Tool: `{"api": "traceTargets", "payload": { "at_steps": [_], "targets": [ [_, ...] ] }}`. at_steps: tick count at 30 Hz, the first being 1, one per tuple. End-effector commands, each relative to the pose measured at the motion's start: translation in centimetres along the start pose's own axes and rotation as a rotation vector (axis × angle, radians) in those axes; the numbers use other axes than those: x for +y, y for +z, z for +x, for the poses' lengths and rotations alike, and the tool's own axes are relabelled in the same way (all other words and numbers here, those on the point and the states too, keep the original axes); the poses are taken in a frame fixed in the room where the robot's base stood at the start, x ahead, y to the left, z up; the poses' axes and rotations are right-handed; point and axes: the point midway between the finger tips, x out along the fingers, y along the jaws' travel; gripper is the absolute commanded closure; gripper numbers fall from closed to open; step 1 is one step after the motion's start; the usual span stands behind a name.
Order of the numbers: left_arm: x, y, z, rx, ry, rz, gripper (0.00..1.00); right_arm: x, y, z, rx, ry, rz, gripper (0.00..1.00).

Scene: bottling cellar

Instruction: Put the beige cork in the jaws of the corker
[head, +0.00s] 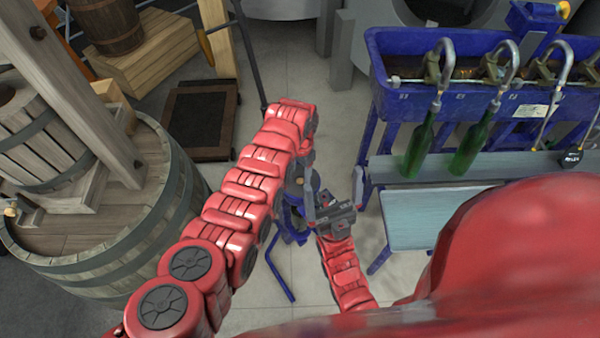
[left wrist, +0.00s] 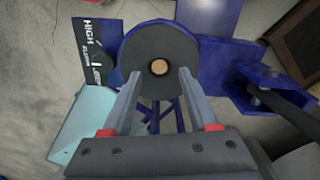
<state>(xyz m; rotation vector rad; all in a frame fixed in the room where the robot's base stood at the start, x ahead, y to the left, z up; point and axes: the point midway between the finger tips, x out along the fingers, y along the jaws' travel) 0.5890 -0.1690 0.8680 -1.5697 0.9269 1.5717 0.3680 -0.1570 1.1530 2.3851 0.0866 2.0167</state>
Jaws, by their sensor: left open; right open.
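In the left wrist view the beige cork (left wrist: 159,67) shows end-on at the centre of the dark round plate of the blue corker (left wrist: 160,45). It looks seated in the central opening; how deep I cannot tell. My left gripper (left wrist: 160,74) is open, with one finger on each side of the cork and apart from it. My right gripper (head: 333,196) is open and empty, just right of the corker.
A blue filling trough (head: 440,108) with spouts stands at the right, with green bottles (head: 420,145) under it. A pale blue shelf (head: 425,215) is below. A large barrel (head: 150,245) stands at the left. Grey floor (head: 325,120) is free behind the corker.

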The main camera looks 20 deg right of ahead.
Motion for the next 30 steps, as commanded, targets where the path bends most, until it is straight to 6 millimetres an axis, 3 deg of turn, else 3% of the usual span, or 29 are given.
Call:
{"api": "traceTargets", "payload": {
  "at_steps": [10,13,15,18,30],
  "targets": [
    [0.0,0.0,-4.7,0.009,-0.002,-0.003,0.4,-0.1,0.2,-1.3,0.0,0.0,0.0,0.0],
    [0.0,0.0,-7.3,0.008,-0.002,-0.002,0.4,-0.1,0.4,-2.5,0.0,0.0,0.0,0.0],
    [-0.1,0.0,-10.1,0.008,-0.002,-0.003,0.4,-0.1,0.3,-1.6,0.0,0.0,0.0,0.0],
    [-0.2,0.1,-12.5,0.003,0.001,-0.004,0.4,0.0,0.1,-0.4,0.0,0.0,0.0,0.0],
    [0.0,0.1,-16.2,0.002,0.0,-0.002,0.4,0.0,-0.1,0.3,0.0,0.0,0.0,0.0]
  ]
}}
